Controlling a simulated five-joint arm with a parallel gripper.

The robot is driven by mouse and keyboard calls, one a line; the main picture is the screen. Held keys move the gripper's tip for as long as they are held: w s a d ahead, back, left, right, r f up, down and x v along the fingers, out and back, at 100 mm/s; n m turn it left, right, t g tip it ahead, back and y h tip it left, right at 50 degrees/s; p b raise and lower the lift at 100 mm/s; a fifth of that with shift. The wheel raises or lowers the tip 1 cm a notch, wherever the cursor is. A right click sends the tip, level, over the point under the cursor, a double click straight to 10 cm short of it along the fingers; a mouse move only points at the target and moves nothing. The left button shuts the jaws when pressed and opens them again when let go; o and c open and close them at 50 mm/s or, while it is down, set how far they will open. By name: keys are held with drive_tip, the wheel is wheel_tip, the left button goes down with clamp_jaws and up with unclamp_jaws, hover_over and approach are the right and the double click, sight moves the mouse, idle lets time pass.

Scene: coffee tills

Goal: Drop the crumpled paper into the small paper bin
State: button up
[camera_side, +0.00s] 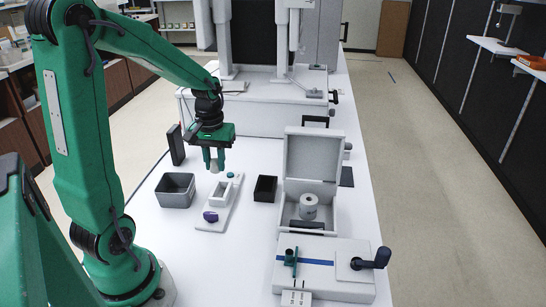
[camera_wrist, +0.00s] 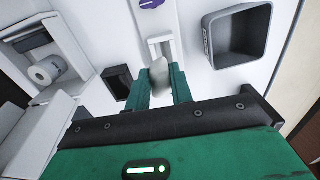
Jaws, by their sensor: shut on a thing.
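My gripper (camera_side: 214,161) is shut on the crumpled paper (camera_wrist: 160,76), a small pale lump between its two green fingers. In the side view the paper (camera_side: 214,167) hangs above the table, over the far end of a white stand. A grey open bin (camera_wrist: 207,38) with rounded corners and small lettering on its wall lies up and right of the paper in the wrist view. In the side view this bin (camera_side: 176,203) stands left of my gripper and looks empty. A smaller black open box (camera_side: 265,190) stands to the right. Which one is the paper bin is not marked legibly.
The white stand (camera_side: 206,226) carries a white frame, a purple piece (camera_side: 210,216) and a teal button. An open grey case (camera_side: 310,160) with a white roll (camera_side: 308,205) stands right. A large machine (camera_side: 260,112) stands behind. The table's front left is clear.

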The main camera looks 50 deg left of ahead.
drive_tip(key=s+a+f, duration=0.1)
drive_tip(key=s+a, duration=0.7)
drive_tip(key=s, duration=0.1)
drive_tip(key=shift+a, duration=0.25)
drive_tip(key=shift+s+f, duration=0.1)
drive_tip(key=shift+f, duration=0.1)
drive_tip(key=shift+f, duration=2.9)
drive_tip(key=o, duration=1)
drive_tip(key=shift+r, duration=0.1)
drive_tip(key=shift+r, duration=3.85)
